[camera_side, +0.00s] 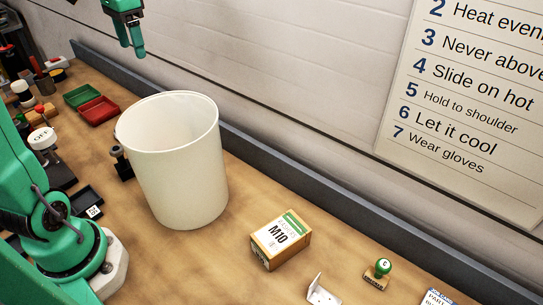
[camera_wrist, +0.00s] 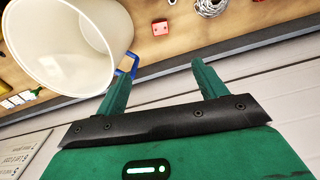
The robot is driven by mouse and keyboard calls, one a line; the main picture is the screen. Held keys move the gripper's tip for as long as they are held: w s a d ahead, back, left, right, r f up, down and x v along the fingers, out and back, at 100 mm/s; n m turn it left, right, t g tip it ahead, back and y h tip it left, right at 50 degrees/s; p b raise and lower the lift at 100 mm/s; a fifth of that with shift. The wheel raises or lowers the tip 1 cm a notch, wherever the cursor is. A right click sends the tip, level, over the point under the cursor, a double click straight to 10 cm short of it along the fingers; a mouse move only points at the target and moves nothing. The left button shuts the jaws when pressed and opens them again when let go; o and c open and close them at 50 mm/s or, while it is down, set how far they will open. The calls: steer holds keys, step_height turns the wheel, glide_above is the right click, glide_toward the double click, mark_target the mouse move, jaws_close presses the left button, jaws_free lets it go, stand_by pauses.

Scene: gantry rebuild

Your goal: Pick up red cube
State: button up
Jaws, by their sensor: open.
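A small red cube (camera_wrist: 159,27) lies on the wooden bench near the top middle of the wrist view, to the right of the white bin. I cannot make it out in the side view. My gripper (camera_side: 131,46) hangs high at the top left of the side view, above and behind the bin. In the wrist view my gripper (camera_wrist: 160,68) has its two green fingers spread apart with nothing between them. The cube shows beyond the fingertips, apart from them.
A tall white bin (camera_side: 185,170) stands mid-bench and fills the upper left of the wrist view (camera_wrist: 55,50). Red (camera_side: 97,111) and green (camera_side: 82,94) trays stand behind it. An M10 box (camera_side: 280,240) and green-knobbed stamp (camera_side: 382,268) are at right. A wall (camera_side: 320,75) runs behind.

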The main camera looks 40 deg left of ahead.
step_height(320, 180, down, 23)
steer(key=shift+a, duration=0.15)
steer(key=shift+f, duration=1.75)
steer(key=shift+w+f, duration=0.15)
steer(key=shift+f, duration=1.15)
steer(key=shift+w+f, duration=0.1)
steer(key=shift+f, duration=1.2)
steer(key=c, duration=1.2)
steer(key=shift+r, duration=0.2)
